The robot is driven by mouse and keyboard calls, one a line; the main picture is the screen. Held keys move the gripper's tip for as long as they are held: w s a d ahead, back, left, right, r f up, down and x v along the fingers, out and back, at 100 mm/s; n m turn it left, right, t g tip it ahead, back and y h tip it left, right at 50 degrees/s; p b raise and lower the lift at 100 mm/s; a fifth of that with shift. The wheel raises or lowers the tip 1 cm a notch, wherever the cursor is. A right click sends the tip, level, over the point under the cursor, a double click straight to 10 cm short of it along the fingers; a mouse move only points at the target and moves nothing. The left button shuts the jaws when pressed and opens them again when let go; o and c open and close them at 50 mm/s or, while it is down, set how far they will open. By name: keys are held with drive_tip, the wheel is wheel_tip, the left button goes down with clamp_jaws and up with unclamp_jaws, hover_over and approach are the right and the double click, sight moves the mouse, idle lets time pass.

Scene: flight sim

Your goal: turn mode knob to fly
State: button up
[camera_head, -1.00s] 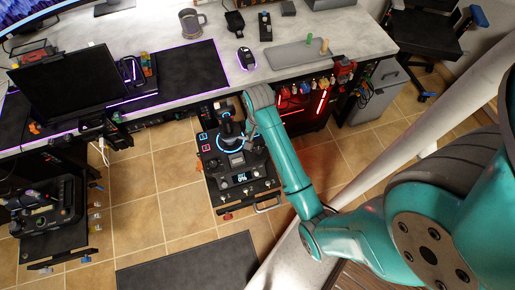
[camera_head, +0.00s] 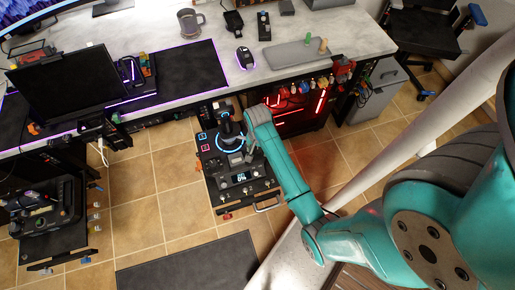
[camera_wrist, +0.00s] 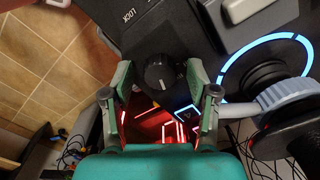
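The control panel (camera_head: 212,163) stands beside the desk in the head view, with a joystick (camera_head: 229,130) inside a blue light ring and a small lit display. My gripper (camera_wrist: 160,78) is open, one finger on each side of the knob. I cannot tell whether either finger touches it. In the head view my gripper (camera_head: 247,152) is over the panel's right side, and my wrist hides the knob there.
The joystick base and its blue ring (camera_wrist: 226,82) are close to the right finger in the wrist view. A raised grey lever or switch (camera_wrist: 245,10) is above them. The desk (camera_head: 290,35) edge runs behind the panel. Tiled floor (camera_head: 185,185) is clear to the left.

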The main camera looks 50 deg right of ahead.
clamp_jaws()
drive_tip(key=shift+n, duration=0.3)
drive_tip(key=n, duration=0.3)
drive_tip(key=shift+n, duration=2)
drive_tip(key=shift+o, duration=0.5)
unclamp_jaws()
